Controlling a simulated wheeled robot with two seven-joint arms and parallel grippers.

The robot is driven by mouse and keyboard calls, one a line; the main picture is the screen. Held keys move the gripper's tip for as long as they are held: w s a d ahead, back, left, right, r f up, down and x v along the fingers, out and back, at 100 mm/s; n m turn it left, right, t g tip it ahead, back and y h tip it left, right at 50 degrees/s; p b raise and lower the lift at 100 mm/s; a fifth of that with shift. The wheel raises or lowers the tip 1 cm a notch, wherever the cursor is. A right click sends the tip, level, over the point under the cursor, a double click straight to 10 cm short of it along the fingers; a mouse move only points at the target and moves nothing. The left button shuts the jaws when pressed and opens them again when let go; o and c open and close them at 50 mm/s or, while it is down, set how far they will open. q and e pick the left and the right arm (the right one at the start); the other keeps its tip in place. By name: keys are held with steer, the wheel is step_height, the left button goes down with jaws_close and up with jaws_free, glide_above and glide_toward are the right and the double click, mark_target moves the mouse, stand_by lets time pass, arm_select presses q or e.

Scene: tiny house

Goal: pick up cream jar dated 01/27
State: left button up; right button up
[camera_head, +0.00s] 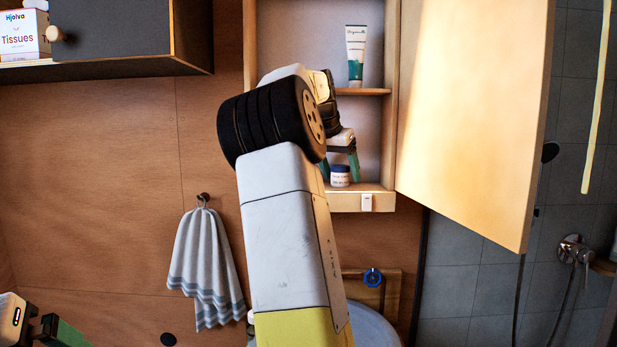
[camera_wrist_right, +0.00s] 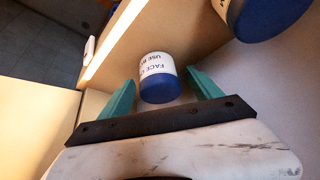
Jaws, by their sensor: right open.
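A small white jar (camera_head: 340,181) with a dark blue lid stands upright on the bottom shelf of the open wall cabinet. In the right wrist view this jar (camera_wrist_right: 157,66) has printing that starts "FACE" and "USE B"; its date is not readable. My right gripper (camera_head: 340,168) is open, with its green fingers on either side of the jar; a gap shows beside the jar in the wrist view. A second blue-lidded jar (camera_wrist_right: 268,14) is partly seen at the upper right of the wrist view; its date is hidden. Part of my left gripper (camera_head: 58,333) shows at the lower left corner.
The cabinet door (camera_head: 475,110) stands open on the right. A tube (camera_head: 356,52) stands on the shelf (camera_head: 365,91) above the jar. A striped towel (camera_head: 205,262) hangs at left, and a tissue box (camera_head: 20,36) sits at the upper left.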

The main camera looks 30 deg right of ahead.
mark_target(335, 181)
steer(key=c, duration=1.5)
steer(key=shift+r, duration=0.1)
steer(key=shift+r, duration=0.2)
steer(key=shift+s+a+r, duration=0.1)
steer(key=shift+s+a, duration=0.05)
steer(key=shift+a, duration=0.35)
steer(key=a, duration=0.1)
steer(key=s+a, duration=0.1)
steer(key=a, duration=0.1)
steer(key=shift+s, duration=0.3)
steer(key=shift+s+a, duration=1.05)
steer(key=shift+a, duration=0.95)
steer(key=shift+s+a, duration=1.1)
steer(key=shift+a, duration=0.9)
steer(key=shift+s+a, duration=1.05)
steer(key=shift+a, duration=0.95)
